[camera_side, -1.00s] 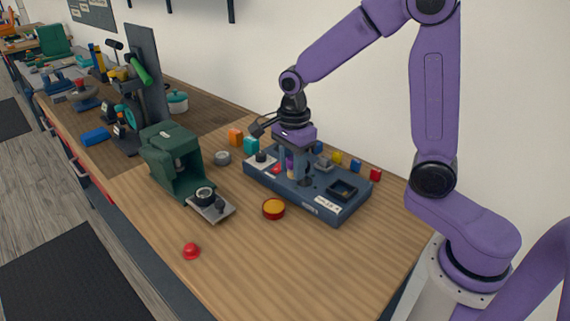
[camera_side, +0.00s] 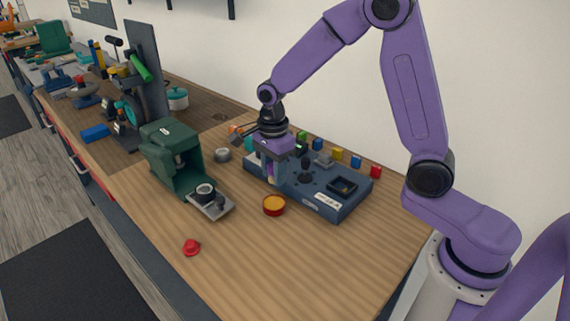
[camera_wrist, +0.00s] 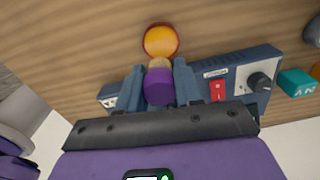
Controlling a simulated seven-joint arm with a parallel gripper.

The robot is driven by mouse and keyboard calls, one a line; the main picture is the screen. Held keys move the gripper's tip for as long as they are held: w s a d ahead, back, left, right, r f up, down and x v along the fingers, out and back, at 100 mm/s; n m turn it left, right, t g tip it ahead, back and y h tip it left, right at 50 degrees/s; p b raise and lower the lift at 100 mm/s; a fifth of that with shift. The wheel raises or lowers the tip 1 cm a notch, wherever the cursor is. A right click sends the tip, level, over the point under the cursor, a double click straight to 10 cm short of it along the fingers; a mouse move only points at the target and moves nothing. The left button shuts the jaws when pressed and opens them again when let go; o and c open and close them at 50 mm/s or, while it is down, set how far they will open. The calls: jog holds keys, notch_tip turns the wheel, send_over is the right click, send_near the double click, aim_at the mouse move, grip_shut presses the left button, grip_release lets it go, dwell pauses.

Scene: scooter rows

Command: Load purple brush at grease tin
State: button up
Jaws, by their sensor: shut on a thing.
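My gripper (camera_side: 272,178) is shut on the purple brush (camera_wrist: 159,88), holding it between its two fingers. The brush's pale tan tip shows beyond the fingers in the wrist view. In the side view the brush is mostly hidden by the gripper. The grease tin (camera_side: 274,206) is a small round red tin with orange-yellow grease, standing on the wooden bench in front of the blue panel. It also shows in the wrist view (camera_wrist: 160,41), just beyond the brush tip. In the side view my gripper is behind and above the tin, at the panel's front left part.
The blue control panel (camera_side: 320,203) lies under and right of my gripper, with a black joystick (camera_side: 305,170) standing up. Several coloured blocks line its back. A green machine (camera_side: 172,158) stands to the left. A red knob-like piece (camera_side: 191,247) lies in front. The front right bench is clear.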

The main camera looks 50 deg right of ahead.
aim_at(274, 202)
jog(key=shift+f, duration=3.05)
jog(key=shift+f, duration=0.65)
jog(key=shift+w+a+r, duration=0.1)
jog(key=shift+r, duration=3.5)
jog(key=shift+d+r+n, duration=0.4)
jog(key=shift+r+n, duration=0.1)
jog(key=shift+n, duration=0.3)
jog(key=d+r+n, duration=0.6)
jog(key=r+n, duration=0.2)
jog(key=n, duration=0.6)
jog(key=shift+s+d+r, duration=0.25)
jog(key=shift+s+d, duration=0.05)
jog(key=shift+s, duration=0.1)
